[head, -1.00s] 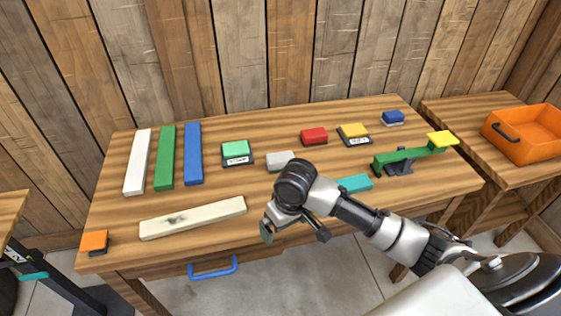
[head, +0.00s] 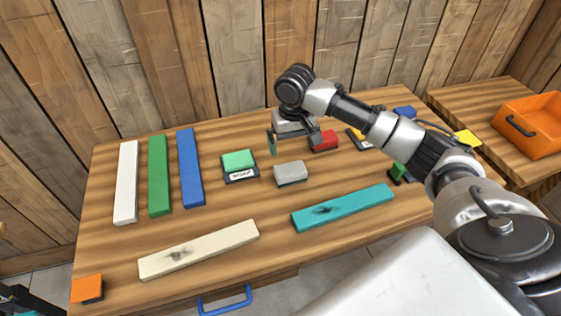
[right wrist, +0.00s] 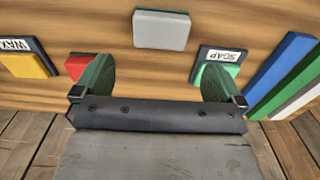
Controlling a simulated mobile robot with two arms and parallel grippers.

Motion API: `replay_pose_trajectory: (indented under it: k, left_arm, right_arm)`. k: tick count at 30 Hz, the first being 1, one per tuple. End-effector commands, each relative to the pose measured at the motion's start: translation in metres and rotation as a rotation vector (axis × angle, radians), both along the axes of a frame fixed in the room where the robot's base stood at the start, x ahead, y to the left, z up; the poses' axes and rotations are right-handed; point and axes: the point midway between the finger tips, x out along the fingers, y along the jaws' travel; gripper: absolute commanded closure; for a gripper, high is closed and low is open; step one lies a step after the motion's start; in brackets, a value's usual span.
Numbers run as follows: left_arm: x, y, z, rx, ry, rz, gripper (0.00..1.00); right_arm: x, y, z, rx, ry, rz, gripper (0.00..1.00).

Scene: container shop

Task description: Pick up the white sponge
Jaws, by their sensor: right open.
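The white sponge (head: 290,172), a pale grey-white block with a darker underside, lies near the middle of the workbench. It also shows at the top centre of the right wrist view (right wrist: 162,29). My right gripper (head: 295,140) is open and empty, on the wall side of the sponge and apart from it. In the right wrist view its two green fingers (right wrist: 153,78) are spread wide, with the sponge beyond them and roughly centred between them. My left gripper is not in view.
A green soap sponge (head: 239,161) lies left of the white sponge, and a red one (head: 323,140) to its upper right. A teal bar (head: 343,208) and a cream bar (head: 199,248) lie nearer. White, green and blue bars lie left. An orange bin (head: 530,125) stands right.

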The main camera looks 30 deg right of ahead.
Motion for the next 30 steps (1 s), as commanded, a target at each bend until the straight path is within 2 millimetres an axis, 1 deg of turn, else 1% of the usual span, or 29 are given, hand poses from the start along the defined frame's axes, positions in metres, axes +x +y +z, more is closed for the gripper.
replay_pose_trajectory:
  k: [4, 6, 9, 13, 17, 21, 24, 27, 30]
  left_arm:
    - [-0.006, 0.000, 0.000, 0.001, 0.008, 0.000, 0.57]
    - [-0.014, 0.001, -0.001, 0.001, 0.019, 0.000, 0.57]
    - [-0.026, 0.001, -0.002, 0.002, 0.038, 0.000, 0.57]
    - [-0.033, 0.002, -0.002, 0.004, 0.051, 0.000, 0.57]
    - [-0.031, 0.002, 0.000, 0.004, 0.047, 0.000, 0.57]
    - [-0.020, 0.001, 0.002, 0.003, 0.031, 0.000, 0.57]
    - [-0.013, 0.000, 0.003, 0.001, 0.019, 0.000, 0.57]
    - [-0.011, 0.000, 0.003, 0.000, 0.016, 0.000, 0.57]
    - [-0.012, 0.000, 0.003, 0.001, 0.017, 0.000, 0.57]
  right_arm:
    - [0.000, 0.000, -0.020, -0.001, 0.004, -0.003, 0.00]
    - [-0.001, 0.000, -0.032, -0.002, 0.005, -0.003, 0.00]
    - [0.000, 0.000, -0.045, 0.000, 0.003, -0.002, 0.00]
    - [0.000, 0.000, -0.055, -0.001, 0.001, -0.002, 0.00]
    - [0.003, 0.000, -0.067, -0.001, 0.002, -0.002, 0.00]
    - [0.006, 0.001, -0.089, 0.000, 0.003, -0.002, 0.00]
    - [0.006, 0.001, -0.101, -0.001, 0.001, -0.001, 0.00]
    - [0.006, 0.001, -0.106, -0.001, 0.000, 0.000, 0.00]
    - [0.006, 0.001, -0.107, -0.001, -0.001, 0.000, 0.00]
